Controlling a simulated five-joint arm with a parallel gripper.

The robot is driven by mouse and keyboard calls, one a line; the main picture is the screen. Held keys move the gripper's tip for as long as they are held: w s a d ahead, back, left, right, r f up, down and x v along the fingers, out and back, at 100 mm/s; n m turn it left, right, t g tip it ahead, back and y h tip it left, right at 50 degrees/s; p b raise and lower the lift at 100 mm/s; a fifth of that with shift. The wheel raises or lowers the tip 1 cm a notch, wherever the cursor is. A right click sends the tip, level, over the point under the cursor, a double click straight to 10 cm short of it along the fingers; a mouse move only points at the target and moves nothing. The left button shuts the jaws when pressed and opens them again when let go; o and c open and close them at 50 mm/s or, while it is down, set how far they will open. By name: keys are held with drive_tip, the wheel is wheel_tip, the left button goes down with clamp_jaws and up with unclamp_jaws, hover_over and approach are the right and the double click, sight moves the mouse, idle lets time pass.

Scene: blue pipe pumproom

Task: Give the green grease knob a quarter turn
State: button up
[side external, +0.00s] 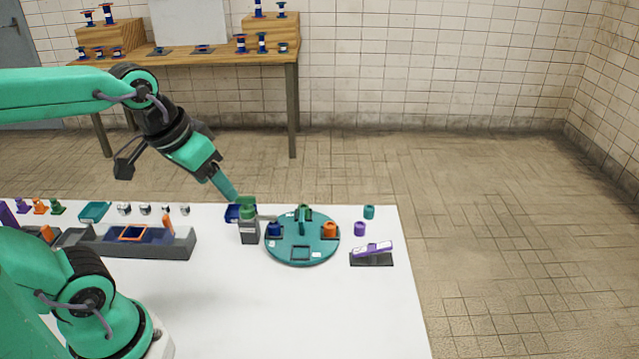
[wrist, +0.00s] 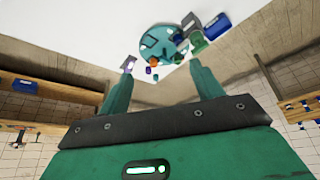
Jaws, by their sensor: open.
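The green grease knob (side external: 247,205) sits on top of an upright dark grey block (side external: 250,231) on the white table. In the wrist view the green knob (wrist: 198,42) shows beyond the tip of the right finger, beside the grey block (wrist: 189,22). My gripper (side external: 233,195) points down from the upper left, with its tips close to the knob; I cannot tell whether they touch it. In the wrist view my gripper (wrist: 160,68) has its two fingers wide apart with nothing between them. The knob is not centred between the fingers.
A teal round turntable (side external: 302,255) with blue, orange and green pieces stands right of the block. A dark blue bin (side external: 232,213) is behind the block. A purple lever piece (side external: 372,249) lies at right. A long grey tray (side external: 176,244) is at left. The front table is clear.

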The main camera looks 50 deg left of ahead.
drive_tip(key=w+a+f+n+g, duration=0.25)
drive_tip(key=w+a+n, duration=0.2)
drive_tip(key=w, duration=0.25)
drive_tip(key=n+g, duration=0.2)
drive_tip(key=n, duration=0.1)
hover_over(245, 197)
wheel_tip(245, 197, down, 3)
drive_tip(key=shift+f, duration=0.1)
drive_tip(key=shift+f, duration=0.1)
drive_tip(key=shift+f, duration=3.8)
drive_tip(key=c, duration=1)
drive_tip(key=shift+m, duration=0.25)
